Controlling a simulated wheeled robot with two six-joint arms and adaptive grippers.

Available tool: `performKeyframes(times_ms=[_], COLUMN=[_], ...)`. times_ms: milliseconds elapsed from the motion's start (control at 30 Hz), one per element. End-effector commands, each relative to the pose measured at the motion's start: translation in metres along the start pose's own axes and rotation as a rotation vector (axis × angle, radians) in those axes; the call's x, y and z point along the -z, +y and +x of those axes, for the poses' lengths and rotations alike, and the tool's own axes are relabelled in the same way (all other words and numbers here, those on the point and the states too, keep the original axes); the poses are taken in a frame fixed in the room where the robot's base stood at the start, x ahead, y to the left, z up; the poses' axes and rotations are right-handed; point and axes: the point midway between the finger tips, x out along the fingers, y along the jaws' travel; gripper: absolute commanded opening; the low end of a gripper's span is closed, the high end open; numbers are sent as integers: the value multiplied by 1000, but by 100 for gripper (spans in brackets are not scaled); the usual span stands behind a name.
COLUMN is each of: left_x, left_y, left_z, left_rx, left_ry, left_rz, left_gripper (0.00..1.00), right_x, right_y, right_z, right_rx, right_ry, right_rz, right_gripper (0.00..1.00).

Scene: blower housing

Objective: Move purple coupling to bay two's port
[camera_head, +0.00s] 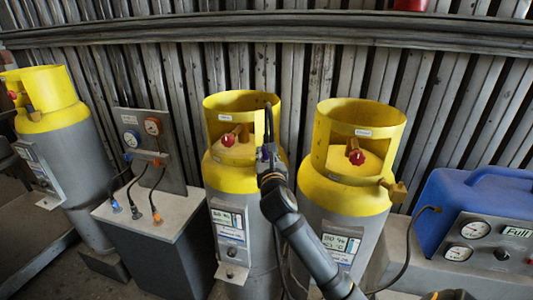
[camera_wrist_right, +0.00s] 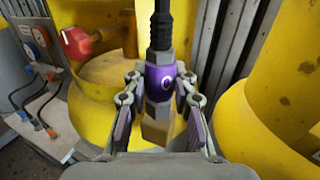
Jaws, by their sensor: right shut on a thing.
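The purple coupling (camera_wrist_right: 160,80) has a black hose rising from its top and a brass hex piece below it in the right wrist view. My right gripper (camera_wrist_right: 159,92) is shut around the coupling, one finger on each side. In the head view my right gripper (camera_head: 268,172) is at the right side of the middle grey-and-yellow cylinder (camera_head: 228,190), and only a sliver of purple shows. I cannot tell whether the brass piece belongs to the coupling or the cylinder. The right cylinder (camera_head: 345,200) has a brass side port (camera_head: 397,190). My left gripper is not in view.
A gauge panel (camera_head: 148,145) with short hoses stands on a grey box between the left cylinder (camera_head: 62,140) and the middle one. A blue unit (camera_head: 480,205) with gauges is at right. A corrugated wall (camera_head: 290,70) closes the back. The gap between the cylinders is narrow.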

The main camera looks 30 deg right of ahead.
Motion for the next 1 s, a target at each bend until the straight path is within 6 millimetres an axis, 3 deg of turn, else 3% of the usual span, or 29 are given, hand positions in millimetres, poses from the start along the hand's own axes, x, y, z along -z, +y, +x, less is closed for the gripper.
performKeyframes(times_ms=[333, 367, 533, 867, 1000], left_x=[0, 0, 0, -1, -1], left_y=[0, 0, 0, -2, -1], left_z=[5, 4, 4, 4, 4], left_rx=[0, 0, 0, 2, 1], left_ry=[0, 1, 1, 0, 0], left_rz=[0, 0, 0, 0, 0], left_gripper=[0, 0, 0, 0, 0], right_x=[9, 8, 8, 9, 10], right_y=[0, 0, 0, 0, 0], right_z=[0, 0, 0, -3, -23], right_rx=[0, 0, 0, 0, -1], right_ry=[-1, -1, -1, 2, 3], right_rz=[0, 0, 0, 0, 3], right_gripper=[0, 30, 52, 52, 52])
